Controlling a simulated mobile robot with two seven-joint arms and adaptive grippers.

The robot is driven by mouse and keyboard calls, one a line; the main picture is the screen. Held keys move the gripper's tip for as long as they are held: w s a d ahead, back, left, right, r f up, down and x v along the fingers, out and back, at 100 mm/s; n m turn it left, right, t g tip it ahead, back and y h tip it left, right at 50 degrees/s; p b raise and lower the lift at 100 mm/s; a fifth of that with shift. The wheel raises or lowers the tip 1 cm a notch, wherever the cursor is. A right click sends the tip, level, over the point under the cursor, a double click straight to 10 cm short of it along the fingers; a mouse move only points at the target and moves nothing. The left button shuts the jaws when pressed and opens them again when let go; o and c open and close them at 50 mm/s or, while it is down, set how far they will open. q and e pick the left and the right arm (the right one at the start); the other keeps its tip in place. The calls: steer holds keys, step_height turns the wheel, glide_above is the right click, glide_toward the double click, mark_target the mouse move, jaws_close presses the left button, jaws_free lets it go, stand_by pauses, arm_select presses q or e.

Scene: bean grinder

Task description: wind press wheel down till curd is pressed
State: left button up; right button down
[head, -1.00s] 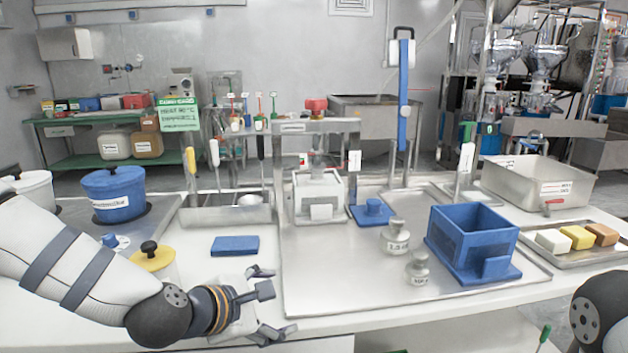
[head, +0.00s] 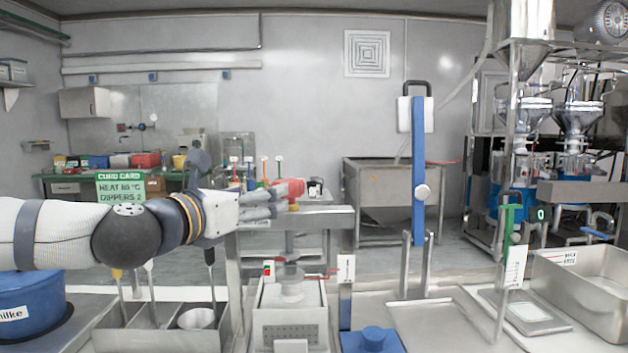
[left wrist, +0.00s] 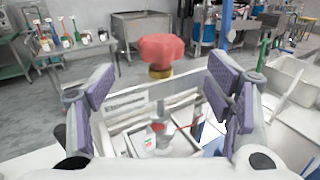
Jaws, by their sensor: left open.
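The red press wheel (head: 291,188) sits on top of the metal press frame (head: 325,218). Below the crossbar, a round press plate (head: 291,284) is over the white mould box (head: 290,318); the curd itself cannot be made out. My left gripper (head: 282,203) is level with the wheel, coming in from its left, and partly overlaps it in the head view. In the left wrist view the gripper (left wrist: 164,78) is open, with the red wheel (left wrist: 161,55) centred between and beyond its fingers. No contact can be made out. My right gripper is not in view.
A tall blue lever post (head: 418,165) stands right of the press. A blue weight block (head: 373,340) lies in front of it. The tool bin (head: 140,338) and blue pot (head: 28,310) are below my left arm. A steel tray (head: 590,295) is at right.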

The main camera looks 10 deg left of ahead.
mark_target(287, 181)
arm_select(q)
steer(key=b+x, duration=0.1)
steer(key=x, duration=0.8)
steer(key=shift+w+d+r, duration=0.15)
steer(key=shift+w, duration=0.15)
steer(key=shift+w+d+r, duration=0.15)
steer(key=shift+w+r, duration=0.05)
steer(key=shift+w, duration=0.4)
steer(key=c, duration=1.2)
steer(key=shift+b, duration=0.3)
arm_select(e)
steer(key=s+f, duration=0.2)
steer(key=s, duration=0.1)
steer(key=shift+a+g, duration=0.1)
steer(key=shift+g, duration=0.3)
